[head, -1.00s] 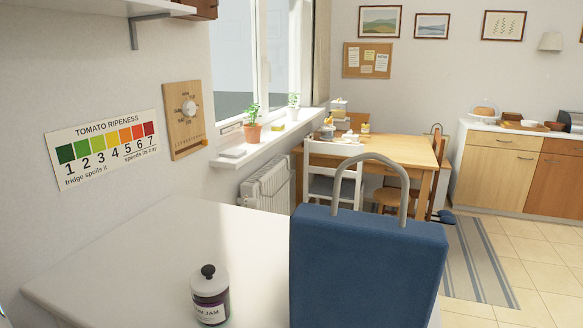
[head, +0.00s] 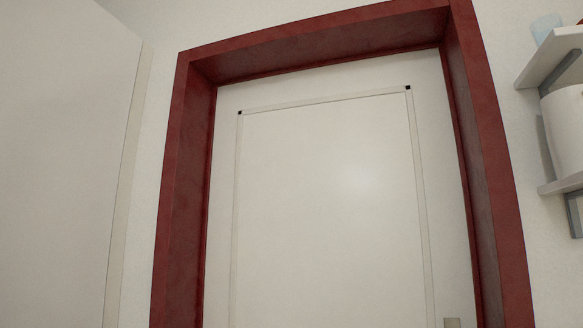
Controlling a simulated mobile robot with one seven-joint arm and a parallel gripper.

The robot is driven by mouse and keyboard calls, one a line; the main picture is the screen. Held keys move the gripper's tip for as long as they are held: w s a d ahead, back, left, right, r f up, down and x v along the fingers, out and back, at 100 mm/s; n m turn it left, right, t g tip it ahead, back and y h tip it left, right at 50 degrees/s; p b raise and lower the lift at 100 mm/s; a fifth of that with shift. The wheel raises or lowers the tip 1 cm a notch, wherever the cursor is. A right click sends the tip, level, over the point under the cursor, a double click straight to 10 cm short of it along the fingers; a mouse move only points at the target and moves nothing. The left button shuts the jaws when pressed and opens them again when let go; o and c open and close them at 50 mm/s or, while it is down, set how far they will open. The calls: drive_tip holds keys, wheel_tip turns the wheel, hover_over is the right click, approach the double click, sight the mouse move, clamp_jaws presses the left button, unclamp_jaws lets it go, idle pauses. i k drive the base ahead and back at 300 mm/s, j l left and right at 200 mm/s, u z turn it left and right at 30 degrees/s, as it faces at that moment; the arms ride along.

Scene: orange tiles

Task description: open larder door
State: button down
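A white panelled door (head: 325,200) fills the middle of the head view, set back in a dark red frame (head: 178,200). It looks shut in its frame. A small grey metal plate or handle part (head: 452,323) shows at the door's lower right, cut off by the bottom edge of the picture. The lower part of the door is out of view. No label shows that this is the larder door. My gripper is not in view.
A tall pale panel (head: 65,150) stands close on the left, beside the red frame. On the right wall are shelves (head: 555,52) with a light blue cup (head: 546,27) and a white container (head: 566,125). The floor is out of view.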

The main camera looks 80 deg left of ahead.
sight(68, 68)
drive_tip(key=u, duration=3.9)
drive_tip(key=i+l, duration=0.15)
drive_tip(key=l, duration=0.25)
drive_tip(key=i+l+u, duration=0.15)
drive_tip(key=l, duration=0.25)
drive_tip(key=i+l, duration=0.1)
drive_tip(key=l, duration=0.3)
drive_tip(key=u, duration=0.05)
